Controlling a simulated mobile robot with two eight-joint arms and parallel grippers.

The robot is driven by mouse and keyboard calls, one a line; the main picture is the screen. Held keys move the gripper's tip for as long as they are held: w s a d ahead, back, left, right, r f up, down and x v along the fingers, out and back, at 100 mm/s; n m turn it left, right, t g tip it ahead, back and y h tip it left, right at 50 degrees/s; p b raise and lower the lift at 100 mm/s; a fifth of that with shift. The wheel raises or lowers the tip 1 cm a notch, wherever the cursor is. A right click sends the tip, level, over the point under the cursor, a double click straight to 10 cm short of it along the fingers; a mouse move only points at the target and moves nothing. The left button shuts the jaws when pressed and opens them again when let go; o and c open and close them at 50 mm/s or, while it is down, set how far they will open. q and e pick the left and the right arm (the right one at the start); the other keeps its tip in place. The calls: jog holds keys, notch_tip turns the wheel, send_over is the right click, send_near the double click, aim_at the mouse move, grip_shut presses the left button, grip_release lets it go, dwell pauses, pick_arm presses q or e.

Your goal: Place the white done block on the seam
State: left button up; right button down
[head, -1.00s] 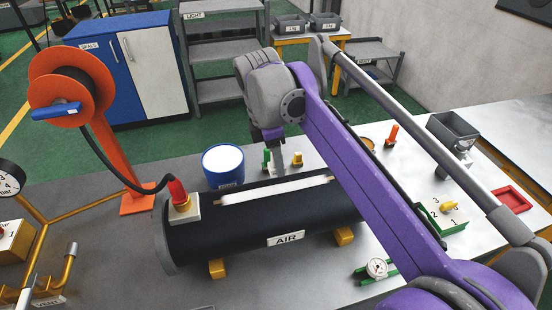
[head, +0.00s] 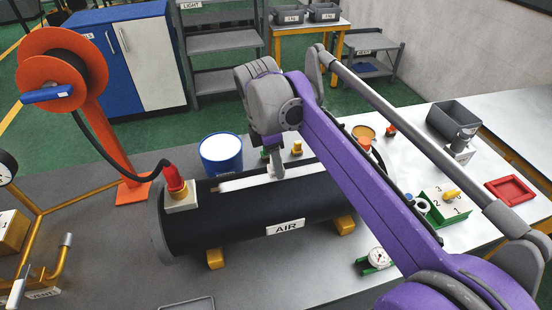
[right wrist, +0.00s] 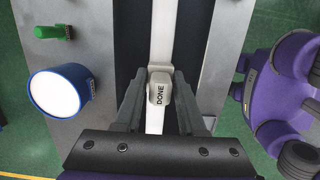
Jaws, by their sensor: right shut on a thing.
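The black AIR cylinder (head: 240,225) lies on its side on yellow feet. A pale seam strip (head: 235,184) runs along its top. It also shows as a long white band in the right wrist view (right wrist: 163,35). My right gripper (head: 275,170) is over the strip near its middle. In the right wrist view, its dark fingers are shut on the white block marked DONE (right wrist: 160,90), which lines up over the strip. I cannot tell whether the block touches the strip. In the head view the block is hardly distinguishable. My left gripper is not in view.
A red-tipped hose fitting (head: 175,180) stands on the cylinder's left end. A blue-rimmed white tub (head: 221,153) is behind it. The orange reel (head: 60,72) is at the left. A small gauge (head: 378,257) and a green tray (head: 443,208) stand to the right.

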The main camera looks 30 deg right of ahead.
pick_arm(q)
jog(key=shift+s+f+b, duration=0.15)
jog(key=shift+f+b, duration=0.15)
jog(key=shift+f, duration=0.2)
pick_arm(e)
jog(key=shift+f, duration=0.75)
jog(key=shift+c, duration=2.1)
grip_release()
jog(key=shift+r, duration=0.1)
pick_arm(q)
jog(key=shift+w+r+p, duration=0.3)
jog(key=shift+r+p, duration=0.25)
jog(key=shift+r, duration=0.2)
pick_arm(e)
notch_tip(320, 180, up, 10)
jog(key=a, duration=0.1)
jog(key=shift+w+a+r, duration=0.2)
jog(key=shift+a+r, duration=0.05)
jog(key=shift+a, duration=0.05)
